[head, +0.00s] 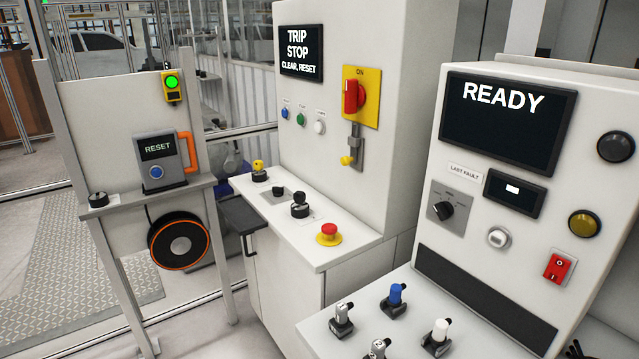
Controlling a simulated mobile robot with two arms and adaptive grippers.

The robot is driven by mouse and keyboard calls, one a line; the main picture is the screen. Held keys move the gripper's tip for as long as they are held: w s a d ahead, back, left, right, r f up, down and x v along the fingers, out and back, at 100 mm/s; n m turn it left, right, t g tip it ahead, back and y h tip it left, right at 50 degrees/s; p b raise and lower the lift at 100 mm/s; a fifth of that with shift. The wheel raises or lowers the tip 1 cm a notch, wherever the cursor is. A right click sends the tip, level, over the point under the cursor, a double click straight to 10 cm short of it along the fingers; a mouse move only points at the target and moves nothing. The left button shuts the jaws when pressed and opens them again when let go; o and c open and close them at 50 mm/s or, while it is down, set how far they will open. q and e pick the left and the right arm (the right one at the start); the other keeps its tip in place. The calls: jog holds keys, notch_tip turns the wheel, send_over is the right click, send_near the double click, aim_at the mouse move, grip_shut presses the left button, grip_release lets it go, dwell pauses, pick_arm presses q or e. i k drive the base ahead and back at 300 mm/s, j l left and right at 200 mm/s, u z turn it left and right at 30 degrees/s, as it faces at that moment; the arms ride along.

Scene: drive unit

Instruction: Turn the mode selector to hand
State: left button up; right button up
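No label reading mode or hand is legible, so I cannot tell which control is the mode selector. A black rotary knob (443,210) sits on a grey square plate on the right cabinet, below the READY screen (505,108). Another black knob (300,206) stands on the middle cabinet's desk, beside a smaller black control (278,191). A third black knob (98,199) sits on the left stand's shelf. The small markings around these knobs are too fine to read. Neither of my grippers is in view.
The middle cabinet has a TRIP STOP screen (302,52), a red switch (354,97) and a red emergency button (329,231). Several blue, grey and white handled pieces (396,299) stand on the right desk. A RESET box (160,160) stands on the left shelf.

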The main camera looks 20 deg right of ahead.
aim_at(277, 192)
jog(key=i+j+z, duration=0.85)
jog(key=i+j, duration=0.15)
jog(key=j, duration=0.15)
